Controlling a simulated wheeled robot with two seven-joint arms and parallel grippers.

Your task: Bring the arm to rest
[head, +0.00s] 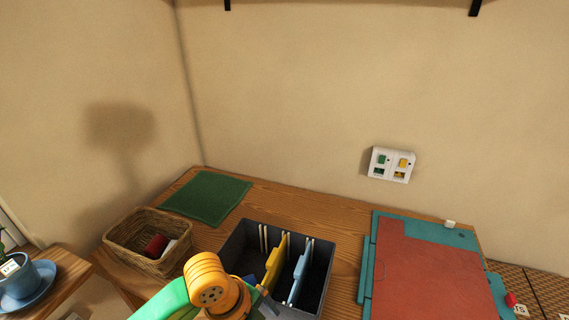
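One of my arms, green and orange, rises from the bottom edge, left of the middle, in the head view. I take it for my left arm. Its wrist is in front of the left front corner of a dark grey divided bin (243,240). My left gripper (267,300) shows only as a small dark part beside the orange wrist, over the bin's front left. Its fingers are too hidden to tell whether they are open or shut. A yellow divider or folder (276,262) and a light blue one (300,272) stand in the bin. My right gripper is out of view.
A wicker basket (118,238) with a red item (156,245) stands left. A green mat (207,197) lies on the wooden top (300,215). A teal board with a reddish panel (430,280) lies right. A blue pot (18,281) is far left. A switch plate (392,165) is on the wall.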

